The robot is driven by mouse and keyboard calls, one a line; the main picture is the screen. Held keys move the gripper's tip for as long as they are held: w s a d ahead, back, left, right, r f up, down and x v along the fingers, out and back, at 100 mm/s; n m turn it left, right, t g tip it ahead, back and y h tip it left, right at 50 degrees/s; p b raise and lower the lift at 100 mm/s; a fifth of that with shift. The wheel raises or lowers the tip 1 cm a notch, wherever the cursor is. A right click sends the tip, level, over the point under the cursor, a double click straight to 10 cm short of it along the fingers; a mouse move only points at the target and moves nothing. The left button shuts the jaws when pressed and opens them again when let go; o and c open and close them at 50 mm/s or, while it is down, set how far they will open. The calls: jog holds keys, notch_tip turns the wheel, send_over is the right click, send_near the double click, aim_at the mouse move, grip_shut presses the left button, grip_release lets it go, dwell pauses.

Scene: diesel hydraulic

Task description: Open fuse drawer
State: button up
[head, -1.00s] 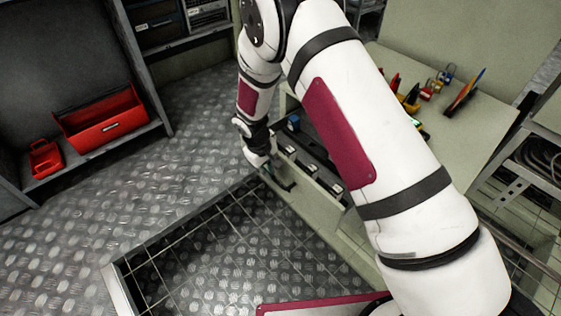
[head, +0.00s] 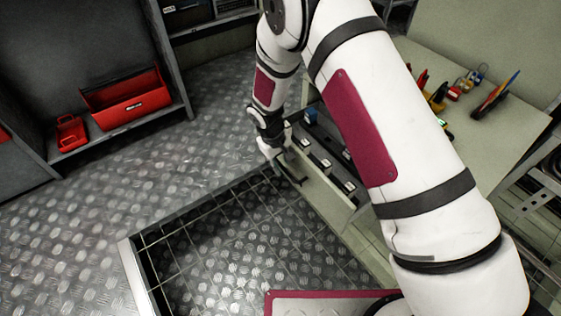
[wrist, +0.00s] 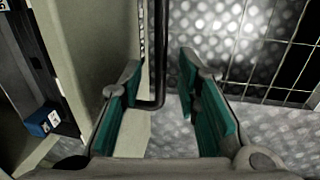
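The fuse drawer (head: 322,189) is pulled out from under the pale green bench in the head view, its inside showing. A blue-topped block and several pale-topped fuse-like blocks sit in it. In the wrist view, its pale front panel (wrist: 90,50) is at the left. The dark bar handle (wrist: 161,60) runs between my fingers; it also shows in the head view (head: 290,176). My gripper (wrist: 157,95) is open, with teal pads on both sides of the handle and visible gaps. The blue block (wrist: 42,121) shows at lower left.
A red tray (head: 127,102) and smaller red carrier stand on the left shelf. Tools and padlocks (head: 470,83) lie on the bench (head: 425,62). The left floor is clear.

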jog(key=shift+r, duration=0.15)
notch_tip(320, 180, up, 12)
jog(key=s+a, duration=0.1)
jog(key=shift+s+a+f, duration=0.2)
jog(key=shift+a+f, duration=0.05)
jog(key=shift+a, duration=0.15)
